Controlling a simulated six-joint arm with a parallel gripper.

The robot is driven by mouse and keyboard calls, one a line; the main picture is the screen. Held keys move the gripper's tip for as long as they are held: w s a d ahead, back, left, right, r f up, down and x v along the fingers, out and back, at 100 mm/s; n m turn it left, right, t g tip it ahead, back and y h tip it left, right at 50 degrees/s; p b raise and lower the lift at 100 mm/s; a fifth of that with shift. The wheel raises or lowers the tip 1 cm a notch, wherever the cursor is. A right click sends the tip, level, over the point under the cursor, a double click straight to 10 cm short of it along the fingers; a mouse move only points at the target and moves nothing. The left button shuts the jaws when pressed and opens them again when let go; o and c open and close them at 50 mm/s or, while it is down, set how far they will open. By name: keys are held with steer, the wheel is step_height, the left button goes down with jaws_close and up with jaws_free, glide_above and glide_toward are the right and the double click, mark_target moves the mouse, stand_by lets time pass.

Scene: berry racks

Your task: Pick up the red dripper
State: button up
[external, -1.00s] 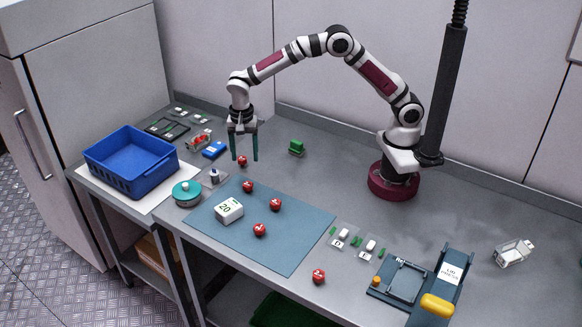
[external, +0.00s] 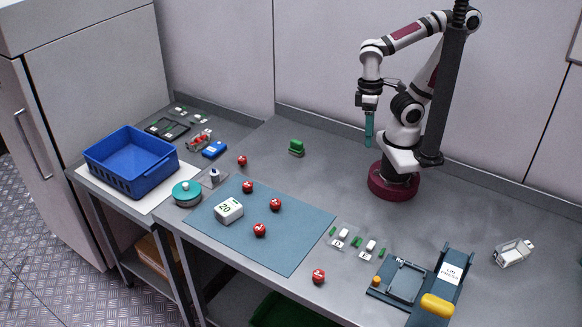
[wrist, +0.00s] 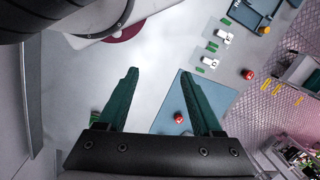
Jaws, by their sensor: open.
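Several small round red pieces with white marks show in the external view. One (external: 242,160) is on the bare bench behind the blue mat (external: 300,248). Others lie on the mat (external: 248,187) (external: 275,204) (external: 260,230), and one (external: 318,276) is near the front edge. I cannot tell which, if any, is the red dripper. My gripper (external: 369,145) is raised near my base, far right of the mat. In the wrist view its teal fingers (wrist: 159,72) are apart and empty, with a red piece (wrist: 179,118) on the mat far below.
A white block marked 20 (external: 229,211) stands on the mat. A teal round container (external: 186,193) and blue basket (external: 130,165) are left. A clear box with red items (external: 200,140) is behind. A press (external: 437,285) stands front right. The bench middle is mostly clear.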

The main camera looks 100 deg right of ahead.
steer(key=shift+o, duration=0.5)
steer(key=shift+w, duration=0.1)
steer(key=n+h, duration=0.2)
steer(key=n, duration=0.6)
glide_above(320, 274)
step_height(320, 274, down, 5)
step_height(320, 274, down, 14)
steer(key=shift+f, duration=0.55)
jaws_close()
